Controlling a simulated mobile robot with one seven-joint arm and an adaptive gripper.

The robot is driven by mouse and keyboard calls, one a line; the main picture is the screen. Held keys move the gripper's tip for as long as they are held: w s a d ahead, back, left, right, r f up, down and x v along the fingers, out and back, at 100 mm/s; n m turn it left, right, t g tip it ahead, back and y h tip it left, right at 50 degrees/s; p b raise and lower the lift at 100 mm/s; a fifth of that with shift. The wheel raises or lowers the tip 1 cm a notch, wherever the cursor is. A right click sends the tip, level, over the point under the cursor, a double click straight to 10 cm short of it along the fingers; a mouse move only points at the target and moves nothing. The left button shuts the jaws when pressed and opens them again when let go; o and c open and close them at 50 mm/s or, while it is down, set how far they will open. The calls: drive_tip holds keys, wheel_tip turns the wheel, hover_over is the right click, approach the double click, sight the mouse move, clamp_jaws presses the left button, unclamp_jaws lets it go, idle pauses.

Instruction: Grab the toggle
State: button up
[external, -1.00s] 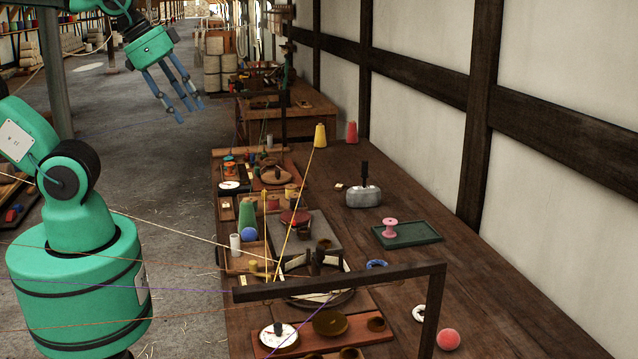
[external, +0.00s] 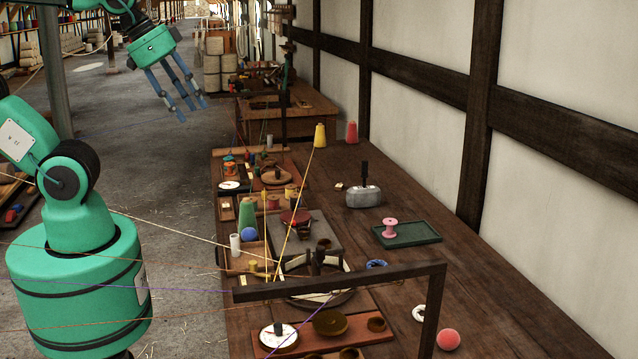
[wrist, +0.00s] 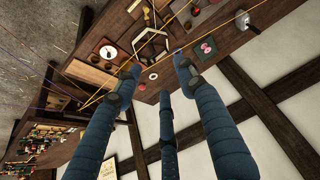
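My gripper (external: 191,110) hangs at the upper left in the external view, over the floor left of the long bench (external: 480,300). Its blue fingers are spread and hold nothing; in the wrist view the open fingers (wrist: 157,72) point toward the bench from a distance. I cannot surely tell which thing is the toggle. A small pale piece (external: 340,186) lies on the bench left of the grey weight (external: 363,196), too small to make out. A white ring-like piece (external: 418,313) lies near a pink ball (external: 448,339) at the front.
A dark frame (external: 340,283) stands across the near bench, with taut yellow, purple and orange strands around it. Cones, spools and boards crowd the left side. The bench's right front is mostly clear.

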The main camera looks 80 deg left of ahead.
drive_tip(key=w+a+f+n+g+y+b, duration=0.1)
drive_tip(key=w+a+f+n+g, duration=0.15)
drive_tip(key=w+a+n, duration=0.75)
drive_tip(key=w+a+f+n+g, duration=0.1)
drive_tip(key=w+a+f+n, duration=0.3)
drive_tip(key=w+a+n, duration=0.6)
drive_tip(key=n+g+h, duration=0.1)
drive_tip(key=n+g, duration=0.1)
drive_tip(key=n, duration=1.3)
hover_over(264, 191)
wheel_tip(264, 191, down, 26)
drive_tip(key=f, duration=0.1)
drive_tip(key=shift+r+b, duration=0.25)
drive_tip(key=shift+b, duration=0.2)
drive_tip(key=shift+f, duration=0.15)
wheel_tip(264, 191, down, 7)
drive_tip(key=shift+f+b, duration=0.1)
drive_tip(key=shift+b, duration=0.55)
drive_tip(key=shift+f, duration=0.55)
drive_tip(key=shift+f, duration=0.1)
